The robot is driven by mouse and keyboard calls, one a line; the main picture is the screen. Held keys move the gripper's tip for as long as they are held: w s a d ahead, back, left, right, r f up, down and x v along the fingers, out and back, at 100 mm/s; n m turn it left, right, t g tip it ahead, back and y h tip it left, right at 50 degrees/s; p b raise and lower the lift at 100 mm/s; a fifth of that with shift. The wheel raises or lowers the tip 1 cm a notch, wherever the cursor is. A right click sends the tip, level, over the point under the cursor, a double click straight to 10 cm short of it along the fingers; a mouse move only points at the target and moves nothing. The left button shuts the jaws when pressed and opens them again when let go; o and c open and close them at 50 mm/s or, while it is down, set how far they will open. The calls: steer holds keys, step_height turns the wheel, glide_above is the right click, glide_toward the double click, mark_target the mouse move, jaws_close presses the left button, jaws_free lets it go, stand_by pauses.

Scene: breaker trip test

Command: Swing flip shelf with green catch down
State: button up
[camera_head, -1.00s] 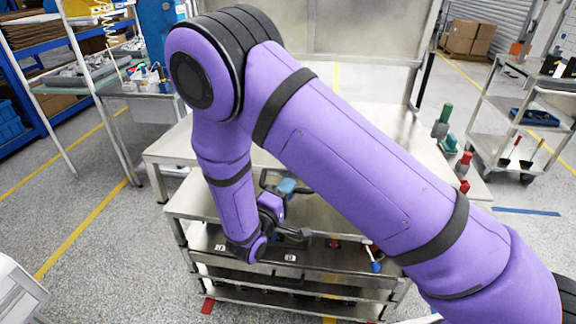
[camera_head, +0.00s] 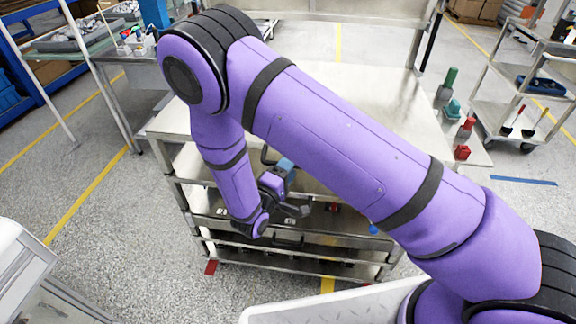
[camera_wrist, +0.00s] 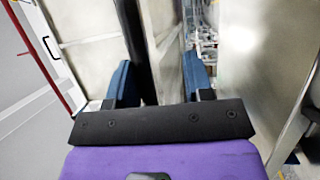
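My gripper (camera_head: 286,167) is low in front of the metal workbench (camera_head: 370,100), partly behind my own arm in the head view. In the wrist view its two blue fingers (camera_wrist: 160,78) stand apart, with a dark upright strip (camera_wrist: 136,45) and a pale metal panel (camera_wrist: 162,30) seen between and beyond them. I cannot tell whether they touch either. A green-handled item (camera_head: 447,82) and a teal-green part (camera_head: 452,109) show at the bench's right side. I cannot tell whether either is the green catch, and I cannot make out the flip shelf clearly.
Two red items (camera_head: 464,128) are at the bench's right side. A wheeled cart (camera_head: 530,100) stands at the right. Grey floor (camera_head: 110,225) is open at the left.

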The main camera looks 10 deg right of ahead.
steer(key=shift+r, duration=0.15)
stand_by(0.4)
steer(key=shift+a, duration=0.1)
steer(key=v, duration=1)
steer(key=shift+s+a, duration=0.2)
steer(key=shift+s, duration=0.1)
stand_by(0.6)
steer(key=d+r+m+g, duration=0.7)
steer(key=d+r+g, duration=0.7)
steer(key=d+r, duration=0.6)
steer(key=s+d+r+m+t+y, duration=0.1)
steer(key=s+d+r+y, duration=0.3)
steer(key=s+r, duration=0.5)
steer(key=s+d+r+m+t+y, duration=0.1)
steer(key=s+d+r+t+y, duration=0.2)
steer(key=s+r+y, duration=0.5)
steer(key=shift+s+d+r+t+y, duration=0.35)
steer(key=shift+s+d+r, duration=0.2)
steer(key=shift+r, duration=0.35)
